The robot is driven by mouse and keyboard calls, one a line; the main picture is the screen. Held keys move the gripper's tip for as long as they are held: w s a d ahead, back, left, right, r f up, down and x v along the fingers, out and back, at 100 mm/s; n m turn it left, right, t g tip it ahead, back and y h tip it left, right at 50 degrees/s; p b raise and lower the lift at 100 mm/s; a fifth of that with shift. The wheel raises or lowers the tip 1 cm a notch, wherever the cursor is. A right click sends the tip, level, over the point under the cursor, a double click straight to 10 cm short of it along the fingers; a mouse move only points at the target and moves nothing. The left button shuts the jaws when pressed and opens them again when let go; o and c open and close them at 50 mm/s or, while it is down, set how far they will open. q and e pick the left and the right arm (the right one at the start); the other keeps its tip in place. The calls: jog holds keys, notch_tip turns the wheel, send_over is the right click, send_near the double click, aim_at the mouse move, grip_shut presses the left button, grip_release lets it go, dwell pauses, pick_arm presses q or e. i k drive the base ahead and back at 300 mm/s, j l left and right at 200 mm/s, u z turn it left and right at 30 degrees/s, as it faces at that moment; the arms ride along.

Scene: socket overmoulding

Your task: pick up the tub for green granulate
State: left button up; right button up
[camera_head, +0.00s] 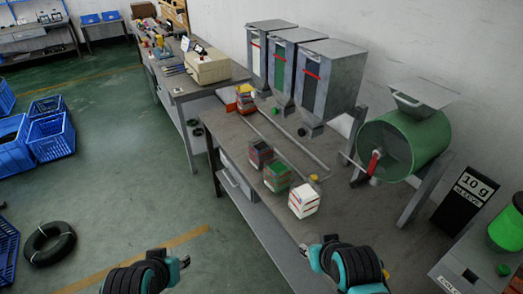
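Three small tubs stand in a slanted row on the workbench. The tub with green on it (276,178) is in the middle. A dark tub (260,154) is behind it to the left, and a white tub (304,201) is in front of it to the right. My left gripper (182,262) is low in the picture over the floor, left of the bench and well apart from the tubs. My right gripper (306,249) is at the bench's front, nearest the white tub and apart from the green one. Both grippers are too small and partly hidden to tell their opening.
Three grey hoppers (305,75) with white, green and dark windows stand at the back of the bench (345,215). A thin rail runs behind the tubs. A green drum (425,140) stands to the right, with a "109" display (465,197) beside it.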

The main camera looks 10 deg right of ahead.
aim_at(278, 171)
jog(key=i+j+z, duration=0.35)
jog(key=i+j, duration=0.15)
jog(key=i, duration=0.3)
jog(key=i+j+z, duration=0.3)
jog(key=i+j, duration=0.45)
jog(key=z, duration=0.9)
